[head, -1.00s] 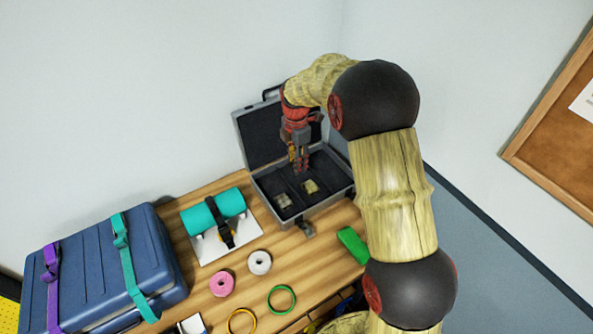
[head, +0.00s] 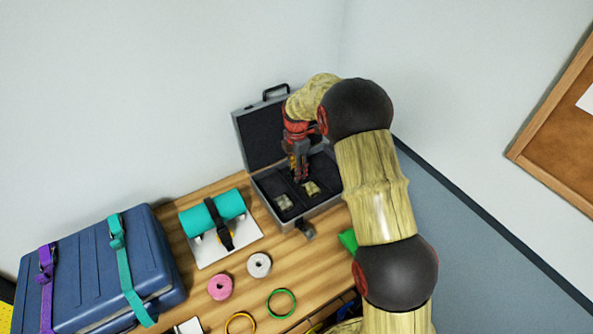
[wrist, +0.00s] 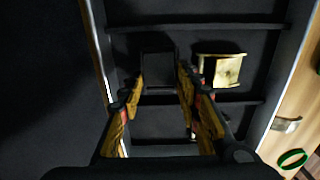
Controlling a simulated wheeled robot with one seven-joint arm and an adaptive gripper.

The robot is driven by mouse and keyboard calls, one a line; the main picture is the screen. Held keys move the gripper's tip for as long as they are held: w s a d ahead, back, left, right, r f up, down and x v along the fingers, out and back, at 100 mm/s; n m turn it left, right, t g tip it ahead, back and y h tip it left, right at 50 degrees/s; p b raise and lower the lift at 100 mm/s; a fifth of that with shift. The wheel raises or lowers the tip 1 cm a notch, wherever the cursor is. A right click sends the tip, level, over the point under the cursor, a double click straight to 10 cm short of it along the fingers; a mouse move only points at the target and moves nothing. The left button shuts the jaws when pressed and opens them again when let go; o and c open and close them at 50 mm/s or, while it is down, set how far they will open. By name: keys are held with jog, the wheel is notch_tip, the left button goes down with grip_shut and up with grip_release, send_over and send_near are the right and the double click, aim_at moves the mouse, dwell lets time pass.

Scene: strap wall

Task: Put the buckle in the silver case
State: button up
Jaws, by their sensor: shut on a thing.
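The silver case (head: 327,208) stands open on the table, its dark-lined lid (head: 257,140) raised against the wall. My gripper (head: 301,178) points down into the case. It is shut on a dark, square-edged piece, the buckle (wrist: 158,72), seen between the fingertips in the wrist view. The buckle can hardly be told from the dark lining, and I cannot tell whether it touches the floor. A brass piece (head: 311,188) lies in the case close to the fingers; it also shows in the wrist view (wrist: 220,70). A pale silvery piece (head: 283,201) lies in the left compartment.
Dark dividers part the case inside. A teal roll (head: 212,212) with a black strap sits left of the case. A blue suitcase (head: 85,270) stands farther left. Pink (head: 220,287) and white (head: 259,265) rolls and a green ring (head: 281,303) lie in front.

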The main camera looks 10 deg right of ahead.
jog(key=shift+f, duration=0.1)
jog(key=o, duration=0.9)
